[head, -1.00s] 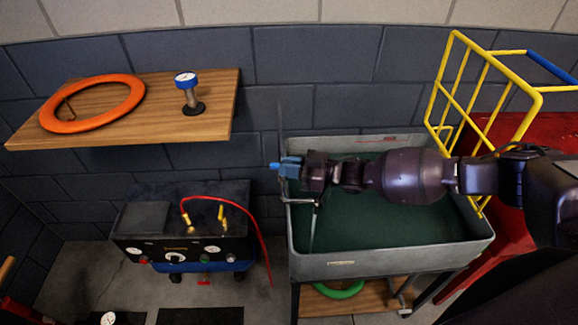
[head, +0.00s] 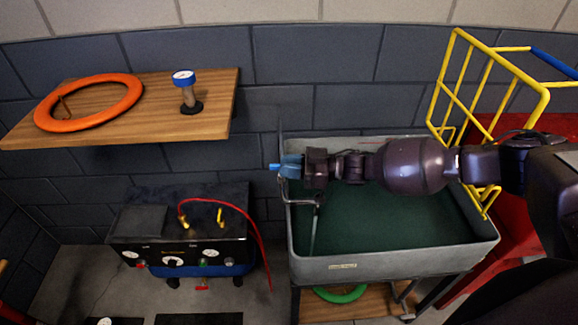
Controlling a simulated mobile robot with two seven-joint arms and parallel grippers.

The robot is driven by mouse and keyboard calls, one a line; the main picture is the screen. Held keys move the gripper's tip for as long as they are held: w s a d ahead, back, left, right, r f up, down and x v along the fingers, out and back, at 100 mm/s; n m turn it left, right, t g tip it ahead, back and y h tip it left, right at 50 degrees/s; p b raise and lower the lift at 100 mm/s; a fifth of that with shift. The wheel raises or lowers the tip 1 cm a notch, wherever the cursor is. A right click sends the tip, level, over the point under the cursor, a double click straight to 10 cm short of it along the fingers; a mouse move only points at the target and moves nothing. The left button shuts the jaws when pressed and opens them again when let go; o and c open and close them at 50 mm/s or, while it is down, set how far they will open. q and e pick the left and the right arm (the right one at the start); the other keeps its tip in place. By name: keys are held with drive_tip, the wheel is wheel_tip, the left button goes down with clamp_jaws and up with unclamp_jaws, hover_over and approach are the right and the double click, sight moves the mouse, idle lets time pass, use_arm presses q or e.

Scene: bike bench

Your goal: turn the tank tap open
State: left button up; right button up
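The grey tank (head: 398,262) stands at right of centre, with dark green inside. A thin metal spout (head: 303,201) hangs over its left end, and a pale thin streak, perhaps water or a rod, drops below it. A small bright blue piece (head: 273,167), apparently the tap's handle, shows at the tank's left rim. My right gripper (head: 288,167) reaches in from the right across the tank, its blue-grey fingers right beside the blue piece. Finger gap and contact are too small to make out. The tap's body is mostly hidden. My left gripper is not in view.
A wooden shelf (head: 130,134) at upper left holds an orange ring (head: 110,118) and a gauge (head: 186,92). Below stands a black-and-blue compressor (head: 186,246) with a red hose (head: 250,224). A yellow rack (head: 440,95) stands behind my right arm. Floor shows between compressor and tank.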

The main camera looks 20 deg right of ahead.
drive_tip(key=shift+o, duration=1.2)
drive_tip(key=shift+d, duration=0.1)
drive_tip(key=b+v, duration=0.1)
drive_tip(key=v, duration=0.9)
drive_tip(key=shift+s+d, duration=0.2)
drive_tip(key=shift+d, duration=0.05)
